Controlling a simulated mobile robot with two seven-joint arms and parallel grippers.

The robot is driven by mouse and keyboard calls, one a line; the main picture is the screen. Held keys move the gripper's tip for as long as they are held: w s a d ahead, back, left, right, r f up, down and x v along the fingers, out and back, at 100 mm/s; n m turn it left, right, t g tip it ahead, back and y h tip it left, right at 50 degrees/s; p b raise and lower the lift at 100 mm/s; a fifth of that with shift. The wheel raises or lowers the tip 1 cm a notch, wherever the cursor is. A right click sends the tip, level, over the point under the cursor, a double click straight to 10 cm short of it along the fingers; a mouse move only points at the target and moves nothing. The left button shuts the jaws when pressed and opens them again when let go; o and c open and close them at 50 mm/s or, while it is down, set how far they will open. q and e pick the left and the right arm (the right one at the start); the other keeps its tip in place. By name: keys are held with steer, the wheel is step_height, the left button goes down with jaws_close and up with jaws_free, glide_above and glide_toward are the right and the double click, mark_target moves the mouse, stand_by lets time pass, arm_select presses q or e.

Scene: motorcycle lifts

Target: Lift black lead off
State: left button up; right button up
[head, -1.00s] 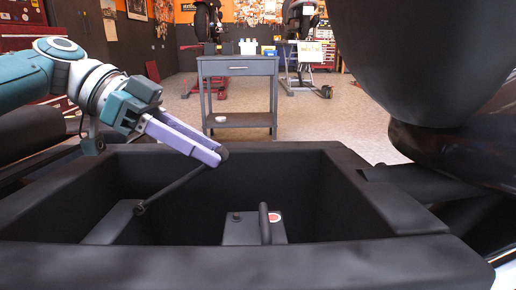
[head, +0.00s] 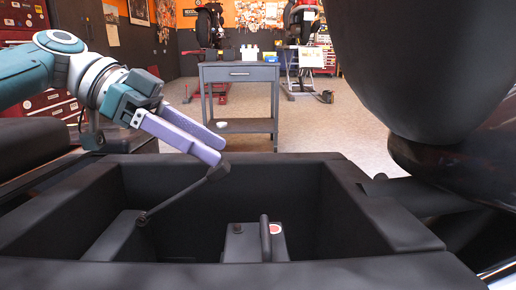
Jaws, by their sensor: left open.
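The black lead (head: 180,194) runs up from a dark block on the left inside the open bay to a thick end (head: 219,171) near the bay's back rim. My left gripper (head: 220,149) is open, its two lilac fingers spread and pointing down to the right. The lead's end lies just below the lower fingertip; whether they touch I cannot tell. The battery (head: 248,252) sits in the bay with a small dark post on its left, a red-marked post on its right and a dark upright lead or handle (head: 265,240) by it. My right gripper is out of view.
The bay's dark walls (head: 395,222) surround the battery. A large dark rounded body (head: 420,70) fills the upper right. A grey workbench (head: 240,73) stands behind with free floor around it. Motorcycles on lifts are farther back.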

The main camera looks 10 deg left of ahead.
arm_select(q)
step_height(320, 180, up, 17)
steer(key=p, duration=0.5)
steer(key=shift+r+p, duration=0.15)
steer(key=shift+p, duration=0.15)
